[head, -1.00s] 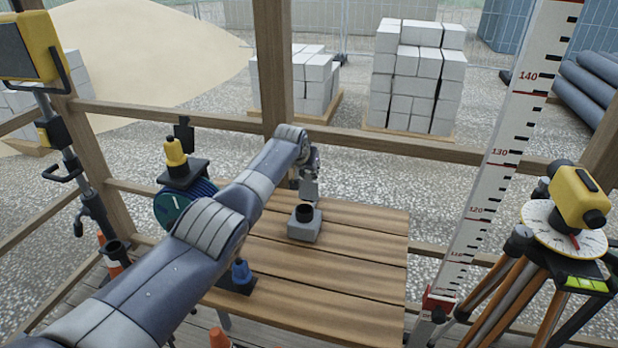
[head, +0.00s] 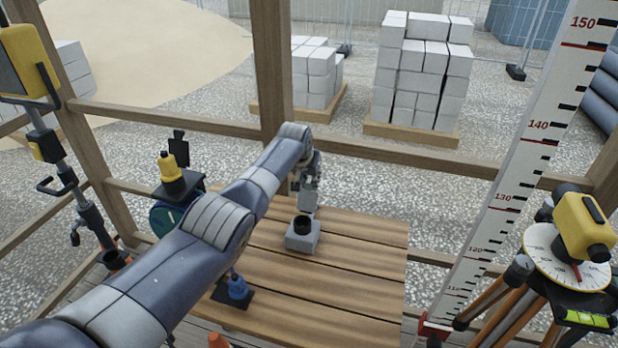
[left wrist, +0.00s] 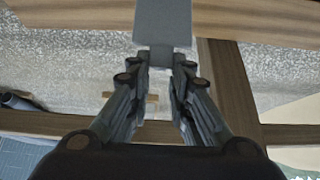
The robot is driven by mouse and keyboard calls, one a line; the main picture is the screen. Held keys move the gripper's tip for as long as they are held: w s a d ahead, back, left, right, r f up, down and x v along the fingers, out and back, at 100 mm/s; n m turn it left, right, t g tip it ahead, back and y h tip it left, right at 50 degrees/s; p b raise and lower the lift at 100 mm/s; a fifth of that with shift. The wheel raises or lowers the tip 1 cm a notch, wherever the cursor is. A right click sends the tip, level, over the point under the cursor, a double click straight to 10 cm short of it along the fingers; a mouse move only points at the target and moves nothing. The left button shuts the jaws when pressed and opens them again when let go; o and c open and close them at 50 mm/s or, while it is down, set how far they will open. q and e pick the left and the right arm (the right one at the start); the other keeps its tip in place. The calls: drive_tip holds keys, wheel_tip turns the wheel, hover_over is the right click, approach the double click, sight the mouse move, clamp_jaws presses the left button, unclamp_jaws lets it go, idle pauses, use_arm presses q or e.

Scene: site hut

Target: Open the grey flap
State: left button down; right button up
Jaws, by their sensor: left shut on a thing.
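The grey flap (head: 308,201) is a small flat plate above the back of a small grey box (head: 302,240) on the wooden table. The box has a dark round opening on top, uncovered. My left gripper (head: 309,184) is just above the box and shut on the flap. In the left wrist view the flap (left wrist: 163,22) is a flat grey plate, and its narrow near end sits between the fingertips (left wrist: 160,58). How the flap joins the box is too small to tell. My right gripper is not in view.
The slatted table (head: 340,270) is clear right of the box. A blue-topped item (head: 237,288) stands on it near my left arm. A yellow-topped item (head: 172,168) stands further left. A tripod with a yellow instrument (head: 582,225) and a tall measuring staff (head: 520,170) stand at right.

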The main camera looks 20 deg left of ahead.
use_arm(q)
drive_tip(key=shift+w, duration=0.1)
drive_tip(key=c, duration=1.8)
unclamp_jaws()
drive_tip(key=shift+c, duration=0.2)
drive_tip(key=shift+o, duration=1.3)
drive_tip(key=shift+w+d+f, duration=0.1)
drive_tip(key=shift+w+f, duration=0.05)
drive_tip(key=shift+w, duration=0.1)
drive_tip(key=shift+r, duration=0.2)
drive_tip(key=shift+s+r, duration=0.3)
drive_tip(key=shift+r, duration=0.3)
drive_tip(key=v, duration=0.9)
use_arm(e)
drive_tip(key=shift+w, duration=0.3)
